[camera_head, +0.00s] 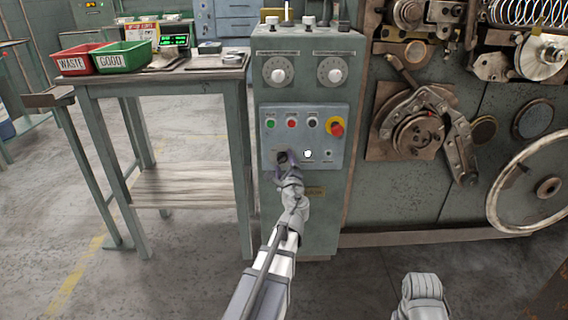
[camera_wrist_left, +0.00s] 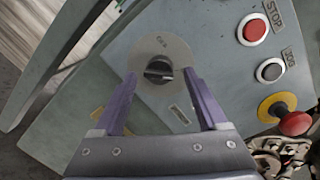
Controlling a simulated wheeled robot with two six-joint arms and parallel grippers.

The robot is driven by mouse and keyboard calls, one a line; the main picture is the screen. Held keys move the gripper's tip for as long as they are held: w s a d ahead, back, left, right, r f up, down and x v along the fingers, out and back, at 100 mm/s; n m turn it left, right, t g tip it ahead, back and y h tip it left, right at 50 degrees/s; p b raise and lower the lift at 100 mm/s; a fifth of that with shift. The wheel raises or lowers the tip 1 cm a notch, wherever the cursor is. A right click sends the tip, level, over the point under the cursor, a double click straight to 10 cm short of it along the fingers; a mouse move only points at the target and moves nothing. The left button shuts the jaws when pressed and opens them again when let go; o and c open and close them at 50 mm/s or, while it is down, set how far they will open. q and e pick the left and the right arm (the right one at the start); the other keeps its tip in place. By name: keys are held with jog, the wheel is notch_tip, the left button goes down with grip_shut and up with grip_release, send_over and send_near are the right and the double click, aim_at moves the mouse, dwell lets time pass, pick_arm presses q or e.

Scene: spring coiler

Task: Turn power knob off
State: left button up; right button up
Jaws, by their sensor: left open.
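The control panel (camera_head: 340,140) is a light blue-grey plate on the front of a green cabinet. A black rotary knob (camera_wrist_left: 158,71) on a round pale plate shows in the left wrist view, where its grip bar lies roughly across the picture. In the head view the knob (camera_head: 282,156) is partly hidden by my gripper. My left gripper (camera_wrist_left: 160,78) is open, with one purple finger on each side of the knob in the picture. I cannot tell whether the fingers touch it. In the head view my left gripper (camera_head: 284,163) is at the panel's lower left.
Above the knob are a green button (camera_head: 270,124), a red button (camera_head: 292,124) and a red emergency stop (camera_head: 337,129) on yellow. Two dials sit higher. A workbench (camera_head: 160,72) with red and green bins stands left. Coiler machinery with a handwheel (camera_head: 497,206) is at right.

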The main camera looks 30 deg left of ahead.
pick_arm(q)
jog(key=shift+w+a, duration=0.2)
jog(key=shift+w, duration=0.05)
jog(key=shift+c, duration=0.2)
grip_shut()
dwell(0.3)
